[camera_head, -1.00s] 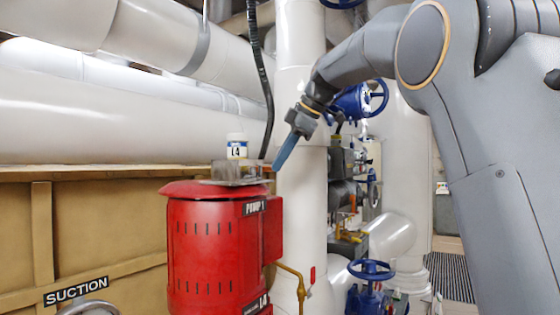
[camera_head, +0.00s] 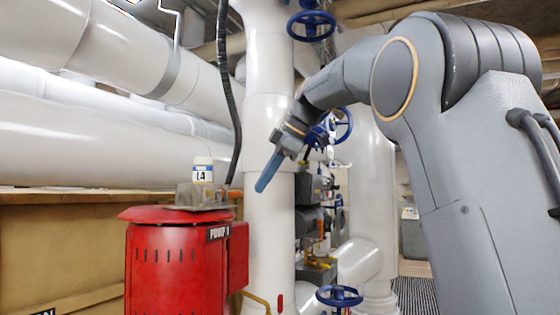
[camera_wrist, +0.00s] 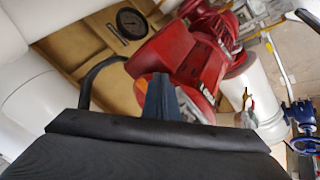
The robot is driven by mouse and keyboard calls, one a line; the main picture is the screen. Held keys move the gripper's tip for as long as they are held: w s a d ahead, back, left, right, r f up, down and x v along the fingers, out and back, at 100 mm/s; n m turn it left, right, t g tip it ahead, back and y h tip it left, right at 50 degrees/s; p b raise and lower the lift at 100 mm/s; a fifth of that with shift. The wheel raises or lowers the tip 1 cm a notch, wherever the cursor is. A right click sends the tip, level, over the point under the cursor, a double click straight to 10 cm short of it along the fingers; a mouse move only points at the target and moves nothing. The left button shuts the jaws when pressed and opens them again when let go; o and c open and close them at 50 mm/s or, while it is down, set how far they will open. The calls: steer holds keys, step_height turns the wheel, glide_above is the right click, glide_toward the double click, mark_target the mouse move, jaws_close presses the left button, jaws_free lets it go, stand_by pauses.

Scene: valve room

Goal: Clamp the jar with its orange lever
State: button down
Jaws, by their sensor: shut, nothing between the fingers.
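A small white jar (camera_head: 203,170) with a dark "L4"-like label stands upright in a grey metal holder (camera_head: 190,196) on top of the red pump (camera_head: 170,262). In the wrist view the shut fingers (camera_wrist: 160,95) appear in front of the red pump (camera_wrist: 195,50); the jar cannot be made out there.
A white vertical pipe (camera_head: 268,130) stands behind my gripper. A black hose (camera_head: 228,100) hangs between the pipe and the jar. Large white pipes (camera_head: 100,140) run along the left. Blue handwheels (camera_head: 338,296) and valves are to the right. A round gauge (camera_wrist: 130,22) shows in the wrist view.

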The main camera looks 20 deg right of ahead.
steer(key=d+r, duration=0.5)
steer(key=r, duration=0.2)
stand_by(0.6)
steer(key=s+f+m+g+h, duration=0.25)
steer(key=f+m, duration=0.85)
steer(key=f, duration=2.3)
steer(key=s+a+f+m+g+h+b, duration=0.1)
steer(key=s+f+m, duration=0.5)
steer(key=s+f, duration=1.9)
steer(key=shift+s+a+h, duration=0.35)
steer(key=shift+s+h, duration=0.05)
steer(key=shift+h, duration=0.35)
steer(key=shift+g, duration=0.25)
